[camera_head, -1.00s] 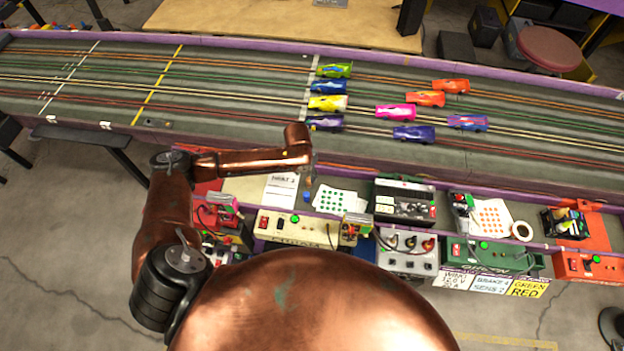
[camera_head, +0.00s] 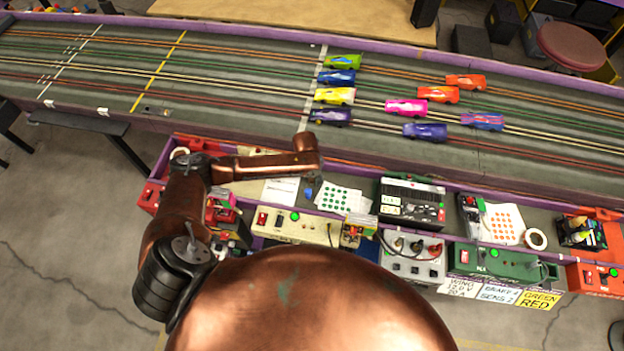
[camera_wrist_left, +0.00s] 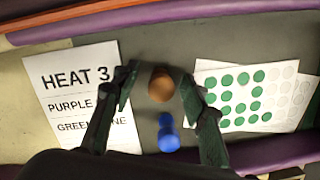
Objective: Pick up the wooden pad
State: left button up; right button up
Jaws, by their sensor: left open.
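The wooden pad looks like a small round brown piece (camera_wrist_left: 161,86) in the left wrist view. It lies on the dark grey surface between a printed sheet and a dotted sheet. My left gripper (camera_wrist_left: 157,82) is open, with one dark finger on each side of the pad. I cannot tell whether either finger touches it. My right gripper is not in view.
A blue piece (camera_wrist_left: 168,134) lies just below the pad, between the fingers. The "HEAT 3" sheet (camera_wrist_left: 75,90) is on the left, the green-dotted sheet (camera_wrist_left: 235,98) on the right. Purple rails border the strip. Slot cars (camera_head: 406,107) stand on the track (camera_head: 230,90) behind.

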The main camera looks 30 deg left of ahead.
pick_arm(q)
jog(key=shift+f, duration=0.3)
jog(key=shift+c, duration=0.4)
grip_shut()
